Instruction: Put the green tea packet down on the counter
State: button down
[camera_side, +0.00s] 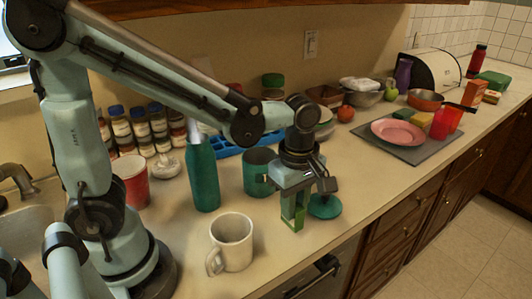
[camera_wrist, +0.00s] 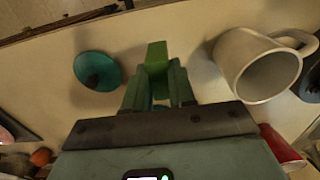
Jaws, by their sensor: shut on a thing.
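The green tea packet (camera_side: 291,216) is a small upright green box held between the fingers of my gripper (camera_side: 292,203). In the side view its lower end is close to the counter (camera_side: 320,240) near the front edge; I cannot tell whether it touches. In the wrist view the packet (camera_wrist: 156,60) shows as a green block between the fingertips of my gripper (camera_wrist: 157,78), which is shut on it. The fingers hide part of the packet.
A white mug (camera_side: 232,243) stands left of the packet. A teal bowl (camera_side: 324,206) is close on its right, and a teal mug (camera_side: 257,174) stands behind. A teal bottle (camera_side: 203,175) stands further left. Bare counter lies in front, towards the edge.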

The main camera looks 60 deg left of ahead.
jog(key=shift+w+a+f, duration=0.25)
jog(key=shift+a+f, duration=0.05)
jog(key=shift+f, duration=1.95)
jog(key=c, duration=0.9)
grip_release()
jog(key=shift+f, duration=0.1)
jog(key=shift+c, duration=0.2)
